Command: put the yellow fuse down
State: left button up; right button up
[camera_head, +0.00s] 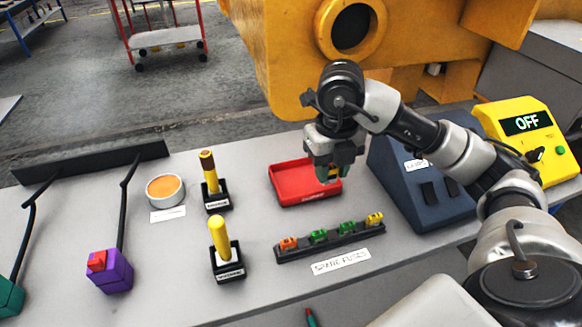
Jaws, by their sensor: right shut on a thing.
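My right gripper (328,176) comes in from the right and points down over the right part of a red tray (284,185). It is shut on a small yellow fuse (334,171), which is mostly hidden between the fingers. Whether the fuse touches the tray floor I cannot tell. Another yellow fuse (375,219) sits at the right end of the dark spare-fuse rack (330,241), in front of the tray. My left gripper is not in view.
Green fuses (347,228) and an orange fuse (288,243) also sit in the rack. A dark blue sloped box (405,188) and a yellow meter reading OFF (525,142) stand to the right.

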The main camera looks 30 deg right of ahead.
aim_at(304, 183)
jog(key=shift+w+d+r+m, duration=0.1)
jog(key=shift+w+d+m, duration=0.15)
jog(key=shift+m, duration=0.05)
jog(key=w+f, duration=0.2)
jog(key=w, duration=0.1)
jog(key=w+f+p, duration=0.1)
jog(key=w+f, duration=0.1)
jog(key=w, duration=0.1)
jog(key=w+d+f+p, duration=0.1)
jog(key=w, duration=0.2)
jog(key=shift+w+f, duration=0.2)
jog(key=shift+f, duration=0.2)
jog(key=shift+w+d+f, duration=0.1)
jog(key=shift+w+f, duration=0.25)
jog(key=shift+w, duration=0.1)
jog(key=shift+f, duration=0.2)
notch_tip(304, 183, down, 3)
jog(key=shift+f+p, duration=0.2)
jog(key=shift+p, duration=0.4)
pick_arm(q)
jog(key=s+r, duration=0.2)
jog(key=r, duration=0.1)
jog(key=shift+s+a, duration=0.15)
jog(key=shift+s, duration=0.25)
pick_arm(e)
jog(key=shift+f, duration=0.1)
jog(key=shift+f, duration=0.15)
